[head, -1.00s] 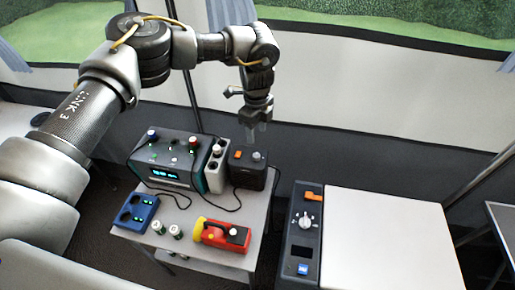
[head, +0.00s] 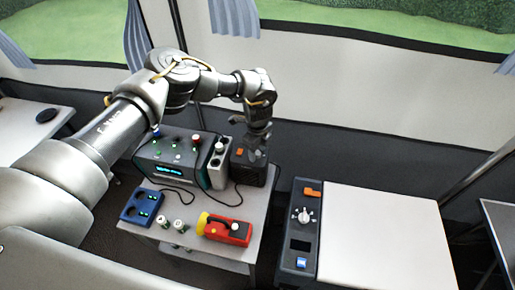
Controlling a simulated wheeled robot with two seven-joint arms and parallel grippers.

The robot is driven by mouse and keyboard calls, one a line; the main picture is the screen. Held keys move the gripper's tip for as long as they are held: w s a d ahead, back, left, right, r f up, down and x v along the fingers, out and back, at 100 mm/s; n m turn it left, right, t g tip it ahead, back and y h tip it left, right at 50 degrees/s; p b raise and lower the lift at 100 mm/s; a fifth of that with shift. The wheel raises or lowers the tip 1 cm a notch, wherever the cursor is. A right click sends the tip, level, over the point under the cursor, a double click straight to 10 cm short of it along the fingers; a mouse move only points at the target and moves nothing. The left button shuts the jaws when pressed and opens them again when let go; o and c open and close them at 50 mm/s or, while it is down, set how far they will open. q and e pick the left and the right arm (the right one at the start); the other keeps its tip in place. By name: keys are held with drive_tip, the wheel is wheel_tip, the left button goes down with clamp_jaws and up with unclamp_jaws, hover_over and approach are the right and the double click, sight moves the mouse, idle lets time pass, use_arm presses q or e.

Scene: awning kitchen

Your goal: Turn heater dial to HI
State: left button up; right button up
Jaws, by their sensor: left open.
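A small dark box (head: 248,172) with an orange switch (head: 240,152) and a grey knob on top stands at the back right of the small table. My left gripper (head: 257,148) points down over its top at the knob, with its fingers open. The knob is mostly hidden by the fingers, and I cannot tell whether they touch it. A separate dark panel (head: 297,262) to the right carries a white dial (head: 302,215). No HI marking is readable on either. My right gripper is not in view.
On the small table (head: 205,247) are a device with a lit display (head: 170,170), a grey unit (head: 217,168), a blue charger (head: 142,207), small cylinders (head: 163,222) and a red-and-yellow torch (head: 224,229). A white surface (head: 385,235) beside the panel is bare.

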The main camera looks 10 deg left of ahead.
use_arm(q)
drive_tip(key=shift+c, duration=0.2)
drive_tip(key=c, duration=1)
